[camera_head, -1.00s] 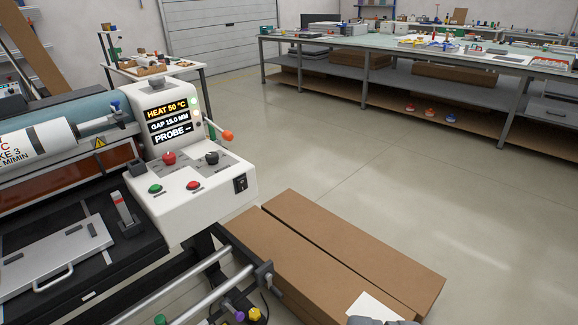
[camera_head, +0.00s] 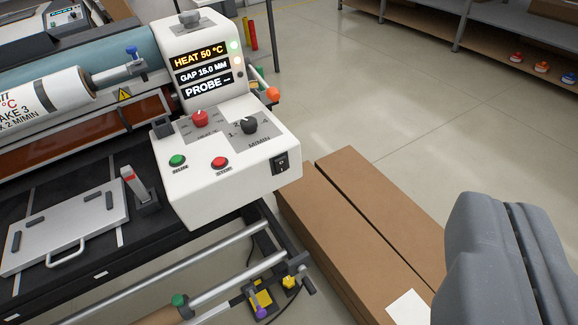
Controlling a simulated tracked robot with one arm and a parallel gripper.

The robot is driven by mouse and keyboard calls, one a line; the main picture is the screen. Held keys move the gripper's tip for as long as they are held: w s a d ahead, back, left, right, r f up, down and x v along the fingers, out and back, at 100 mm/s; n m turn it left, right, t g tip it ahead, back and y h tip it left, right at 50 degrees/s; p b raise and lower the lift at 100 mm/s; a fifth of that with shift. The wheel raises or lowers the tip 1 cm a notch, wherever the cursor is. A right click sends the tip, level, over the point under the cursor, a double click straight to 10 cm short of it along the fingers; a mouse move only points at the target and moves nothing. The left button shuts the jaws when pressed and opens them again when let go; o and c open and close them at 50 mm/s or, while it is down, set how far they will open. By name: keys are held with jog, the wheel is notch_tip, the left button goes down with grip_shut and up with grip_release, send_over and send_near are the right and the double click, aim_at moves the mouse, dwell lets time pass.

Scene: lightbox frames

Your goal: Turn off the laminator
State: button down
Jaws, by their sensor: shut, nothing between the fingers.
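The laminator (camera_head: 215,190) stands at the left, with a white control box at its right end. Its display (camera_head: 203,75) is lit and reads HEAT 50 °C, GAP 15.0 MM and PROBE with dashes. On the panel are a green button (camera_head: 177,160), a red button (camera_head: 219,162), a red knob (camera_head: 200,119) and a black knob (camera_head: 249,125). A black rocker switch (camera_head: 281,163) sits on the front face at the right. My gripper (camera_head: 515,245) is large at the lower right, shut and empty, apart from the laminator; its lower part is cut off by the frame.
Long cardboard boxes (camera_head: 375,215) lie on the floor right of the laminator. Metal rails (camera_head: 190,270) run along its front. A lever with an orange ball (camera_head: 273,94) sticks out behind the panel. A shelved bench (camera_head: 480,40) stands at the back right; open floor lies between.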

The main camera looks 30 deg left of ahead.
jog(key=w+d+f+n+t+p, duration=0.1)
jog(key=w+f+n, duration=0.35)
jog(key=w, duration=0.75)
jog(key=w+d+f+n+t+p, duration=0.2)
jog(key=w+f+n, duration=0.25)
jog(key=w, duration=0.65)
jog(key=w+a+f+n+y, duration=0.5)
jog(key=w+f+n, duration=0.35)
jog(key=f, duration=0.25)
jog(key=s+a+f+n+g+y+p, duration=0.1)
jog(key=a+f+n+y, duration=0.4)
jog(key=f, duration=0.6)
jog(key=s+a+f+n+g+y+p, duration=0.2)
jog(key=a+f+n+g+y, duration=0.3)
jog(key=f, duration=0.5)
jog(key=shift+s+a+f+n, duration=0.4)
jog(key=shift+s+n, duration=0.05)
jog(key=shift+s, duration=0.45)
